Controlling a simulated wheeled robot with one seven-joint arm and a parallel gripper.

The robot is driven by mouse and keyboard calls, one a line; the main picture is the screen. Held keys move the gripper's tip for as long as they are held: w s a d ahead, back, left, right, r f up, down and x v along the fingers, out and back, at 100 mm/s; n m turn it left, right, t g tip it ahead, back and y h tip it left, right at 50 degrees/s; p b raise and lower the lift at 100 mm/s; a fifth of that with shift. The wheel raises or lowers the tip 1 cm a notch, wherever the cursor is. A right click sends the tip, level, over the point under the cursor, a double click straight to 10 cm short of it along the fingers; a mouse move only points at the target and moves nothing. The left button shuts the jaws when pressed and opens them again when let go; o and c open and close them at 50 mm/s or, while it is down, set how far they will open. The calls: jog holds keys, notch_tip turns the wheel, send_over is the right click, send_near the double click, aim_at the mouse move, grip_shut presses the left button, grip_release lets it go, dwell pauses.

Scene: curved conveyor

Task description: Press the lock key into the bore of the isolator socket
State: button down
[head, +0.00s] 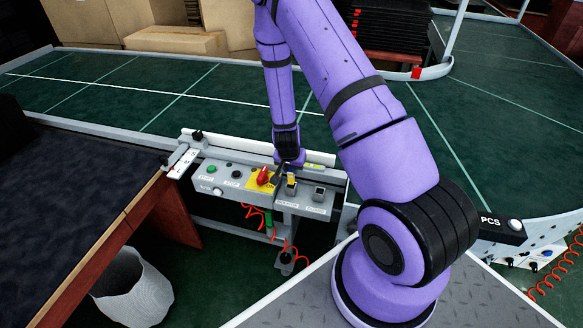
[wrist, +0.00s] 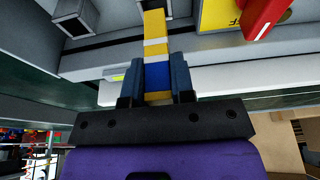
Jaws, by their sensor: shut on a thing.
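The lock key (wrist: 156,48) is a square bar with yellow, white and blue bands. My gripper (wrist: 157,88) is shut on it, with one finger on each side of the blue part. In the head view my gripper (head: 288,166) points down at the panel, and the key (head: 291,181) shows below it. The isolator socket (head: 291,190) is a small grey block above the isolator label. In the wrist view it is mostly hidden behind the key's yellow end. I cannot tell whether the tip is in the bore or just above it.
A second grey square socket (head: 319,193) stands to the right; it also shows in the wrist view (wrist: 76,18). A red rotary switch (head: 263,176) on a yellow plate is close on the left. The conveyor (head: 110,90) runs behind the control panel (head: 215,175).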

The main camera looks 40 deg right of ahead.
aim_at(291, 176)
jog(key=shift+f, duration=2.35)
jog(key=c, duration=0.9)
grip_release()
jog(key=shift+r, duration=0.1)
jog(key=v, duration=1)
jog(key=shift+s+a+r, duration=0.15)
jog(key=shift+r, duration=0.1)
